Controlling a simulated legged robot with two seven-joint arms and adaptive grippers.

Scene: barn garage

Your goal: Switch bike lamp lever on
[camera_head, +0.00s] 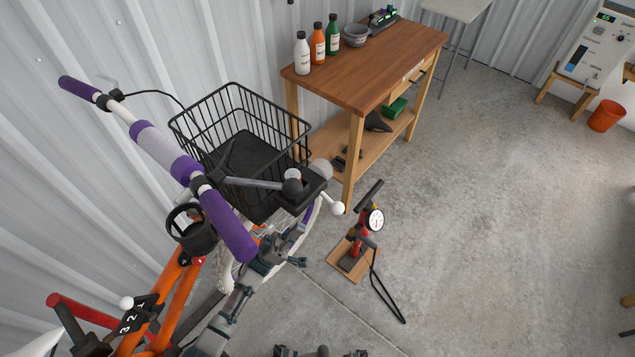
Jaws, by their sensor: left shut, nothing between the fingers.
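The bike lamp (309,186) is a dark housing in front of the basket, joined to the handlebar by a grey arm with a black knob. Its lever seems to be the short rod ending in a white ball (337,208), pointing down and right. Whether it stands on or off I cannot tell. My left gripper (291,245) is shut and empty, below and left of the white ball and apart from it, in front of the front wheel. Dark parts at the bottom edge may be my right gripper (321,352); its fingers are mostly cut off.
The handlebar (165,150) with purple grips and the black wire basket (240,125) are close to the lamp. A floor pump (358,246) stands to the right on a wooden base. A wooden workbench (375,60) holds bottles behind.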

